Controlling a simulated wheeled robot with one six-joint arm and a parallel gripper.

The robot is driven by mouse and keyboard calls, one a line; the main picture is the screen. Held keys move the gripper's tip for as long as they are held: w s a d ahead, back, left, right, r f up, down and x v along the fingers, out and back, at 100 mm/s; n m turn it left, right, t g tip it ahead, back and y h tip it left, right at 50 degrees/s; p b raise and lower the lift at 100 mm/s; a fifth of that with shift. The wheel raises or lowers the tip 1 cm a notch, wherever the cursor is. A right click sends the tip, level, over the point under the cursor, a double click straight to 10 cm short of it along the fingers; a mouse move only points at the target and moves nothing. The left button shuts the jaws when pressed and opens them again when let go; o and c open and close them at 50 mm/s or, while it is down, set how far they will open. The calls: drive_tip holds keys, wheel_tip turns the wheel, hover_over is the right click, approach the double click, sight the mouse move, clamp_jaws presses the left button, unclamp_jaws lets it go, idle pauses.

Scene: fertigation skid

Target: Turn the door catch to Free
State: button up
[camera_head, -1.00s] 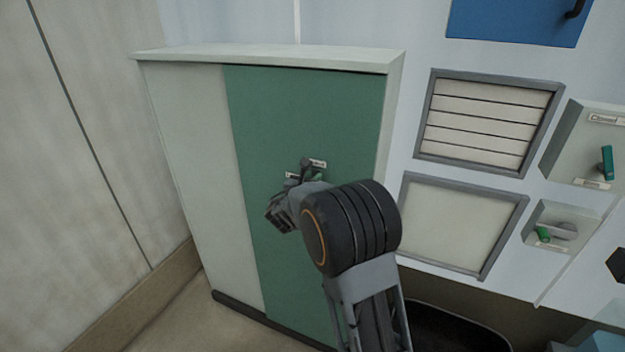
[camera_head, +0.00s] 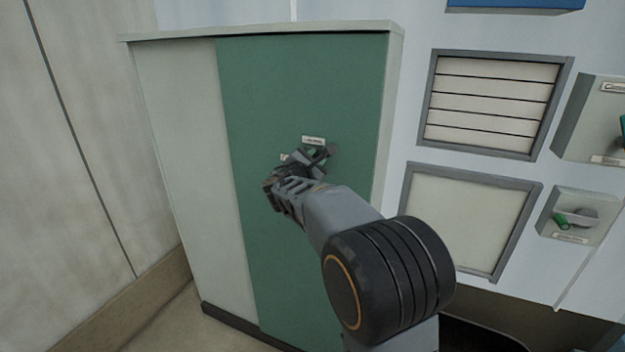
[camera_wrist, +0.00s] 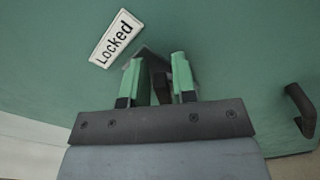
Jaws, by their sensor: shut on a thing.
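The door catch (camera_wrist: 161,84) is a dark piece on the green door, in the wrist view. My gripper (camera_wrist: 158,72) has its two green-tipped fingers on either side of the catch and is shut on it. A white label reading "Locked" (camera_wrist: 116,39) is on the door beside the left finger. In the head view my gripper is in front of the green door (camera_head: 262,85), with a small label (camera_head: 313,140) just above it. The catch is mostly hidden by the fingers, and its exact angle is hard to tell.
A black pull handle (camera_wrist: 301,109) stands out from the door to the right in the wrist view. In the head view a louvred panel (camera_head: 490,103) and a green-handled switch box (camera_head: 580,218) are on the wall to the right. A plain wall stands at the left.

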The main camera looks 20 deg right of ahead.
drive_tip(key=m+b, duration=0.3)
drive_tip(key=b, duration=0.2)
drive_tip(key=f+m+b, duration=0.1)
drive_tip(key=m+b, duration=0.3)
drive_tip(key=b, duration=0.1)
drive_tip(key=f+m+b, duration=0.1)
drive_tip(key=m+b, duration=0.2)
drive_tip(key=b, duration=0.2)
drive_tip(key=shift+s+d+f+b, duration=0.15)
drive_tip(key=shift+s+d+b, duration=0.2)
drive_tip(key=shift+b, duration=0.05)
drive_tip(key=shift+m, duration=0.5)
drive_tip(key=o, duration=0.7)
drive_tip(key=shift+b, duration=0.3)
